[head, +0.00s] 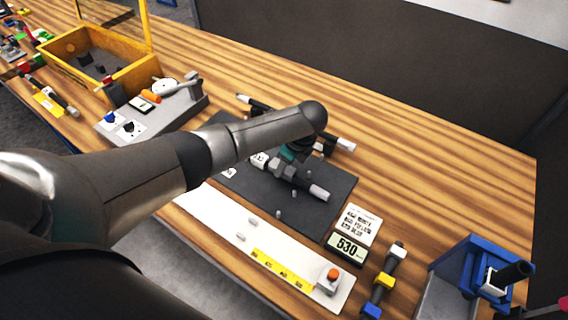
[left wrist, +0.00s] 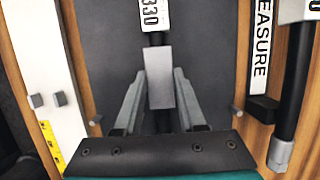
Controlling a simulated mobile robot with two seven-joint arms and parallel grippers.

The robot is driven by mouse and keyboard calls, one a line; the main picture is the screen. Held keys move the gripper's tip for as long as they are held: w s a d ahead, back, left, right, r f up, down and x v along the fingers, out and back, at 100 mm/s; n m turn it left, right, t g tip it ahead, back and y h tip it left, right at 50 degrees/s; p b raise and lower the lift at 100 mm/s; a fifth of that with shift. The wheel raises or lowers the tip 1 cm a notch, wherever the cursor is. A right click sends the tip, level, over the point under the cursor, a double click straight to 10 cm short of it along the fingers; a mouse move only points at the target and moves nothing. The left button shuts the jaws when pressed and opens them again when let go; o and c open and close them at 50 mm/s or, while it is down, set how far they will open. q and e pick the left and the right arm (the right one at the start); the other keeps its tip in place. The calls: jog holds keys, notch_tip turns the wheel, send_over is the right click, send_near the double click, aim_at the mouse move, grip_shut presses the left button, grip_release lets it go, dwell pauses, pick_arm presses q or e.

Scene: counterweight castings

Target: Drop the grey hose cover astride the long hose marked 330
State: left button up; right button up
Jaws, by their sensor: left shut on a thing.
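My left gripper (head: 284,168) is over the dark mat, at the long black hose with pale ends. In the left wrist view its two grey fingers (left wrist: 159,88) are closed on the sides of the grey hose cover (left wrist: 160,75). The cover lies in line with the hose marked 330, whose white label (left wrist: 154,14) shows beyond it. Black hose shows on both sides of the cover. I cannot tell whether the cover touches the hose. In the head view the hose's pale end (head: 319,193) sticks out to the right of the gripper. My right gripper is not in view.
Small grey pegs (head: 294,194) stand on the mat (head: 316,215). A white board with an orange button (head: 333,274), a 530 display (head: 346,247) and a blue fixture (head: 465,262) are nearby.

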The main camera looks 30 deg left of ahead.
pick_arm(q)
jog(key=shift+f+b, duration=0.35)
jog(key=shift+f, duration=0.3)
jog(key=o, duration=1.1)
jog(key=shift+c, duration=0.2)
jog(key=shift+r, duration=0.15)
notch_tip(320, 180, up, 7)
jog(key=p, duration=0.7)
jog(key=shift+p, duration=0.35)
